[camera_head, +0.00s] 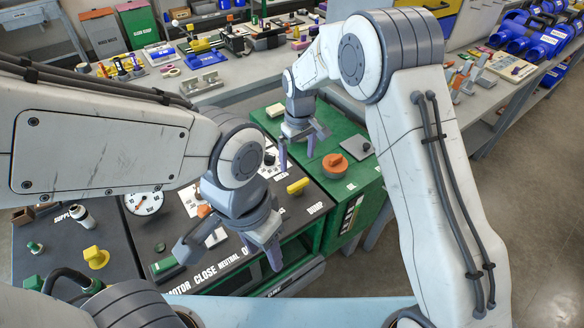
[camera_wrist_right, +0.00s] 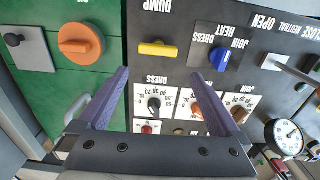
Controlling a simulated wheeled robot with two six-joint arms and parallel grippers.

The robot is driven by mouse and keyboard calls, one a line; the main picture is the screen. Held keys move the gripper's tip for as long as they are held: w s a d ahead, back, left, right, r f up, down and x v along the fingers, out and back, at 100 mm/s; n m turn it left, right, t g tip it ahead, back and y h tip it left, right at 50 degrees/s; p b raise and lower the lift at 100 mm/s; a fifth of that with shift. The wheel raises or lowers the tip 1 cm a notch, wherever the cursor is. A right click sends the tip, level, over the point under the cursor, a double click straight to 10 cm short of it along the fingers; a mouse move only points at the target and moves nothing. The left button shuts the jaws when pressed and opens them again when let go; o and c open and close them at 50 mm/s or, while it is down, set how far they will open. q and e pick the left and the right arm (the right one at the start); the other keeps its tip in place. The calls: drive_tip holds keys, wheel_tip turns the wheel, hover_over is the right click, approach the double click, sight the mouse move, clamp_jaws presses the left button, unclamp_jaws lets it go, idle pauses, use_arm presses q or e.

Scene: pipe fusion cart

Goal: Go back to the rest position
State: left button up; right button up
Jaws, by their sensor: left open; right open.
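My left gripper (camera_head: 261,252) is the lower one in the head view. It is open and empty above the front edge of the dark control panel (camera_head: 312,203), near the MOTOR CLOSE NEUTRAL lettering. My right gripper (camera_head: 298,152) is open and empty above the green panel (camera_head: 272,125), left of the orange knob (camera_head: 335,163). In the right wrist view, its two purple fingers stand wide apart over the panel (camera_wrist_right: 135,15). The yellow handle (camera_wrist_right: 157,50) lies between and beyond the fingertips, with no contact visible. Parts of the panel are hidden by my arms.
A blue switch (camera_wrist_right: 220,58) and a black dial (camera_wrist_right: 154,105) sit on the panel. A round gauge (camera_head: 144,203) and a yellow knob (camera_head: 96,257) are at the left. Benches with tools and blue machines (camera_head: 530,35) stand behind. The floor (camera_head: 530,210) at right is clear.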

drive_tip(key=shift+r, duration=0.3)
drive_tip(key=s+d+r+m+t, duration=0.1)
drive_tip(key=s+d+r+m, duration=0.25)
drive_tip(key=s+d, duration=0.55)
drive_tip(key=s+d+r+m+t, duration=0.2)
drive_tip(key=s+d+m, duration=0.2)
drive_tip(key=s+d, duration=0.5)
drive_tip(key=s+a+r+n+g, duration=0.1)
drive_tip(key=s+a+n, duration=0.1)
drive_tip(key=s+a, duration=0.2)
drive_tip(key=s+a+r+n+g, duration=0.1)
drive_tip(key=s+a+r+n, duration=0.1)
drive_tip(key=s+a+n, duration=0.1)
drive_tip(key=s+a+r+n+g+y, duration=0.1)
drive_tip(key=s+a+r+n, duration=0.1)
drive_tip(key=s+a, duration=0.4)
drive_tip(key=shift+s+r, duration=0.15)
drive_tip(key=shift+s, duration=0.6)
